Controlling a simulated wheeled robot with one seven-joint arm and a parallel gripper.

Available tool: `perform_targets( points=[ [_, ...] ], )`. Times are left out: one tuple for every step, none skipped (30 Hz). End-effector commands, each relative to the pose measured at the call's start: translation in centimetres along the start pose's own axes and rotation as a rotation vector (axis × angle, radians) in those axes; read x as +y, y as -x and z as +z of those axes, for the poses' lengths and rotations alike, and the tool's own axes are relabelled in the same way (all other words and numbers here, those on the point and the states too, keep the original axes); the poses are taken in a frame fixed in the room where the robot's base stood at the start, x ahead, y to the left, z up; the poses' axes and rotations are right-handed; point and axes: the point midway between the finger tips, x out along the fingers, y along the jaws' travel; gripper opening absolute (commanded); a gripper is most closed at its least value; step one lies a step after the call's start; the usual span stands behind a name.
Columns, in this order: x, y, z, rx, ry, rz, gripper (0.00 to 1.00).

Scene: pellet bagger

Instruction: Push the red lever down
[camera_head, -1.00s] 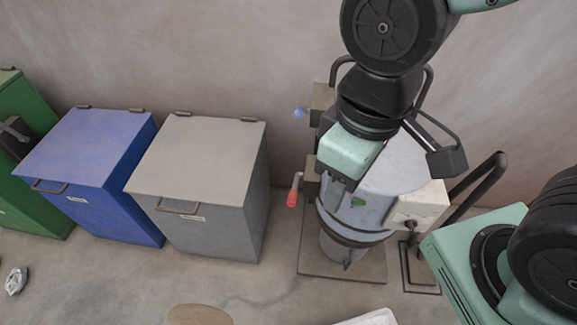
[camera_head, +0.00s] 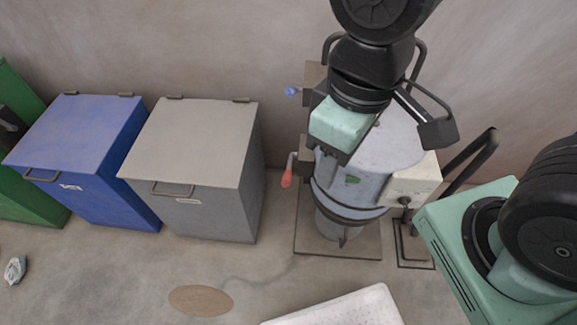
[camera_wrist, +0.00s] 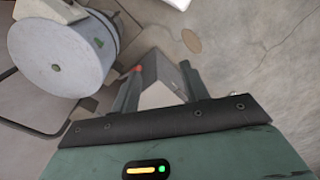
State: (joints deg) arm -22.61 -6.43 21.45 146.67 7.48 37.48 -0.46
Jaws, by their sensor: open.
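In the wrist view only a small red spot of the lever (camera_wrist: 138,68) shows, by the tip of the left finger. My gripper (camera_head: 329,152) is open and empty. In the head view it is to the right of the lever and above it in the picture, in front of the bagger's drum. Its two fingers also show in the wrist view (camera_wrist: 162,68). The gripper appears apart from the lever.
A blue-tipped lever (camera_head: 291,91) is higher on the same side. A grey bin (camera_head: 205,205) and a blue bin (camera_head: 110,190) stand left of the bagger. A white box (camera_head: 398,189) is on the bagger's right.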

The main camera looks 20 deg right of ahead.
Motion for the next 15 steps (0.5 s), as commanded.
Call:
perform_targets(
  points=[
    [0.0, 0.0, 0.0, 0.000, 0.000, 0.000, 0.45],
    [0.0, 0.0, 0.0, 0.000, 0.000, 0.000, 0.45],
    [0.0, 0.0, 0.0, 0.000, 0.000, 0.000, 0.45],
    [0.0, 0.0, 0.0, 0.000, 0.000, 0.000, 0.45],
    [0.0, 0.0, 0.0, 0.000, 0.000, 0.000, 0.45],
    [0.0, 0.0, 0.0, 0.000, 0.000, 0.000, 0.45],
    [0.0, 0.0, 0.0, 0.000, -0.001, 0.000, 0.45],
    [0.0, -0.2, -0.1, 0.000, -0.005, -0.002, 0.45],
    [0.1, -0.6, -0.3, 0.000, -0.018, -0.009, 0.45],
    [0.1, -1.0, -0.6, 0.000, -0.036, -0.017, 0.45],
    [0.2, -1.6, -0.9, -0.001, -0.060, -0.028, 0.45],
    [0.5, -2.7, -1.6, -0.001, -0.104, -0.046, 0.45],
    [0.7, -3.7, -2.3, -0.001, -0.146, -0.063, 0.45],
    [1.1, -4.9, -3.1, 0.000, -0.198, -0.080, 0.45],
    [1.7, -6.6, -4.3, 0.001, -0.276, -0.103, 0.45]
  ],
)
